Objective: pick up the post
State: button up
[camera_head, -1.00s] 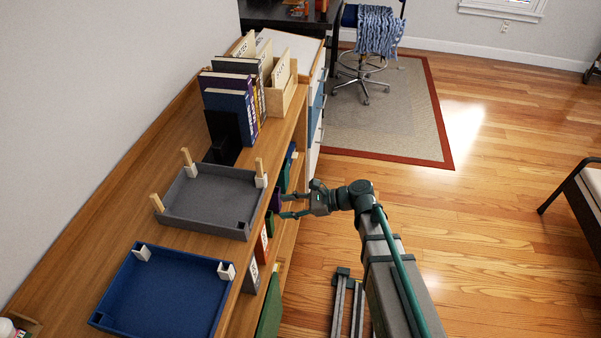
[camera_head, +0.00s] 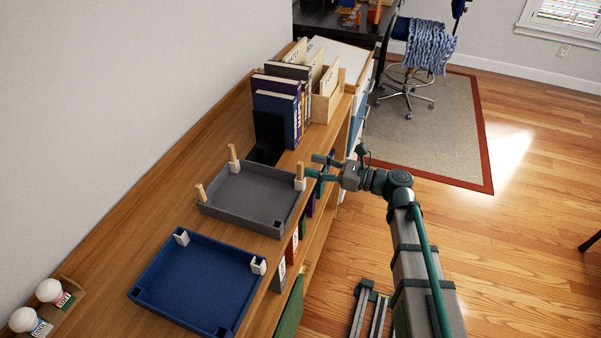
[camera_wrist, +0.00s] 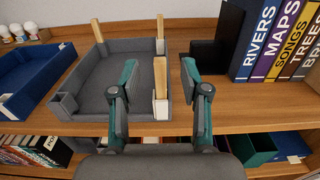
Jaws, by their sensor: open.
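A grey tray (camera_head: 250,197) on the shelf top has light wooden posts standing upright at three corners: one at the left (camera_head: 200,192), one at the back (camera_head: 233,152) and one at the right (camera_head: 300,171). The right post sits in a white corner socket (camera_head: 299,184). My gripper (camera_head: 312,166) is open close to this post. In the wrist view, the nearest post (camera_wrist: 160,76) shows between the two fingers of my gripper (camera_wrist: 158,80), apparently beyond the tips. I cannot tell whether either finger touches it. Two other posts (camera_wrist: 97,32) (camera_wrist: 160,27) stand farther back.
A blue tray (camera_head: 195,285) with white corner sockets lies nearer on the shelf top. A black bookend (camera_head: 268,132) and upright books (camera_head: 278,116) stand beyond the grey tray. White-topped bottles (camera_head: 48,290) are at the lower left. Lower shelves hold more books. Floor at right is open.

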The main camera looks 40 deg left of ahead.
aim_at(300, 163)
jog(key=x, duration=0.1)
jog(key=p+x, duration=0.1)
jog(key=x, duration=0.1)
jog(key=p+x, duration=0.1)
jog(key=x, duration=0.1)
jog(key=shift+f, duration=0.3)
grip_shut()
